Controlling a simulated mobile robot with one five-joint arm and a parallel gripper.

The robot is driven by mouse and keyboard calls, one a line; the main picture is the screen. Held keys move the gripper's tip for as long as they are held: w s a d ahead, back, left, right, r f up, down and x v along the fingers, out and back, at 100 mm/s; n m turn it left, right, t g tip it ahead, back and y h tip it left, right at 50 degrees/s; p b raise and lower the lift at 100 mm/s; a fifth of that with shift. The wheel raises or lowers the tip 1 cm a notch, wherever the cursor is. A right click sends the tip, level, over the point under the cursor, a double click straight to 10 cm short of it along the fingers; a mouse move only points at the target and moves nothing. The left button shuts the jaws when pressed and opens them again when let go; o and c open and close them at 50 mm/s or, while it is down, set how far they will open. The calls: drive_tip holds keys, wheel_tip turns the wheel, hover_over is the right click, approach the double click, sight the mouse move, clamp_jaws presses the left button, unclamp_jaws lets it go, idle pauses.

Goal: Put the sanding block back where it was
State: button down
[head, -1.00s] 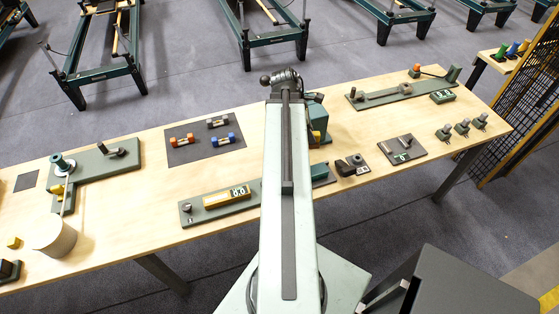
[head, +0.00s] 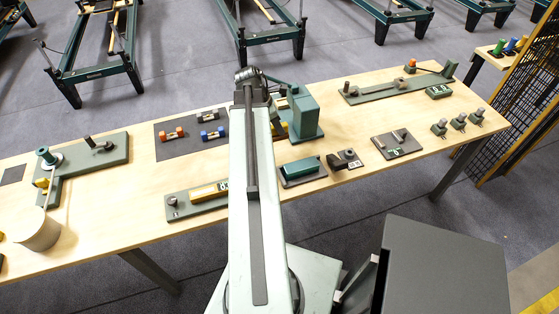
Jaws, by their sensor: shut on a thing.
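My pale green arm (head: 252,190) rises through the middle of the head view, with a dark joint at its far end. My gripper and whatever it holds do not show; they seem hidden behind the arm. I cannot identify the sanding block for certain. A teal block (head: 302,166) lies on a small grey plate at the bench's near side, right of my arm. A yellow bar (head: 208,191) lies on a green plate, partly covered by my arm.
A mesh fence (head: 520,110) stands at the right.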

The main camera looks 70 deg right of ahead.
drive_tip(key=shift+s+d+f, duration=0.1)
drive_tip(key=shift+d, duration=0.05)
wheel_tip(320, 180, down, 10)
drive_tip(key=b, duration=1)
drive_tip(key=shift+f, duration=0.15)
drive_tip(key=shift+r, duration=0.25)
drive_tip(key=shift+f, duration=0.2)
drive_tip(key=c, duration=1.2)
unclamp_jaws()
drive_tip(key=shift+r, duration=0.1)
